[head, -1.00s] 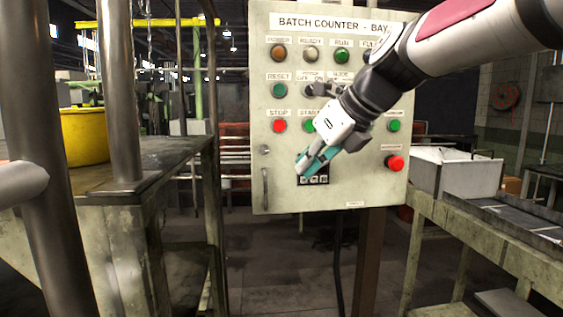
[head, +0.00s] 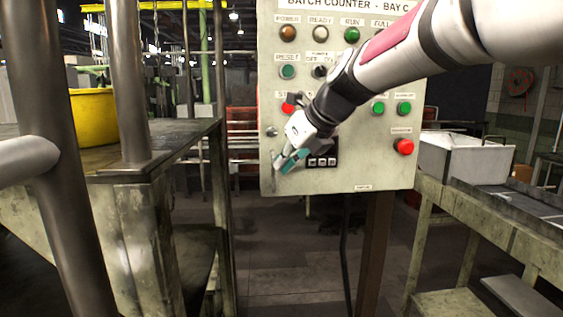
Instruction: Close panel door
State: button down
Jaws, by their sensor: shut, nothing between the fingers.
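The panel door (head: 350,178) is the pale front of the batch counter box in the head view, with rows of buttons and lamps. It looks flush with the box, though I cannot tell whether it is fully shut. Its handle (head: 273,172) is on the lower left edge, partly hidden by my gripper. A round lock (head: 271,131) sits above the handle. My gripper (head: 283,166) is shut and empty, with teal fingertips pointing down and left in front of the door beside the handle. I cannot tell whether they touch it. My arm hides some middle buttons.
A worn metal table (head: 140,165) with upright steel posts (head: 128,80) and a yellow tub (head: 95,118) stands on the left. A bench (head: 490,235) with a white bin (head: 465,160) stands on the right. The floor below the panel is mostly clear.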

jog(key=w+p, duration=0.2)
jog(key=p, duration=0.1)
jog(key=shift+w+a+m+h, duration=0.2)
jog(key=shift+a+m+h, duration=0.1)
jog(key=shift+m, duration=0.1)
dwell(0.4)
